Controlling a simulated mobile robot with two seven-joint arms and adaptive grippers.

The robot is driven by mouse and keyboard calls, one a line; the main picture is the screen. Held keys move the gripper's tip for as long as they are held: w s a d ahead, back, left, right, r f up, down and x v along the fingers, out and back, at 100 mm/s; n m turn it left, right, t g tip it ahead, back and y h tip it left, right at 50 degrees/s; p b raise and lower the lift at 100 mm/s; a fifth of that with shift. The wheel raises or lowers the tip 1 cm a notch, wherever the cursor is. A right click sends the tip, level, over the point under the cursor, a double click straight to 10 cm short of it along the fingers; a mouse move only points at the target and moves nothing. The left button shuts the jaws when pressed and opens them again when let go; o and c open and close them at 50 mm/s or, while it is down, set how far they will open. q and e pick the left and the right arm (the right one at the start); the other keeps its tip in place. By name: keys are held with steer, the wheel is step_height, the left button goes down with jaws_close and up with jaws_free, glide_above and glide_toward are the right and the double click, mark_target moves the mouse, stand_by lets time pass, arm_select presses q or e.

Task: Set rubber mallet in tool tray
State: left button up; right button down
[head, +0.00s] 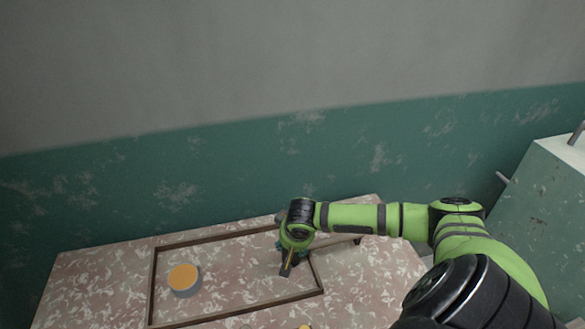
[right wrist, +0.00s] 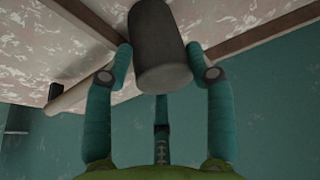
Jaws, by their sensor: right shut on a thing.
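My right gripper (head: 291,258) is over the far right part of a wood-rimmed rectangular tray (head: 153,285) on the table. In the right wrist view, its teal fingers (right wrist: 160,58) are shut on a dark grey cylinder (right wrist: 160,30), which looks like the head of the rubber mallet. A small dark end of it shows below the gripper in the head view (head: 285,271). Whether the mallet touches the tray floor is unclear. My left gripper is out of view.
A grey round tub with an orange top (head: 184,280) stands inside the tray at the left. A green wall is behind the table, and a pale green cabinet (head: 555,200) stands at the right.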

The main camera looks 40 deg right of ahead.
steer(key=shift+f, duration=0.55)
steer(key=shift+c, duration=1.7)
jaws_free()
steer(key=v, duration=1.2)
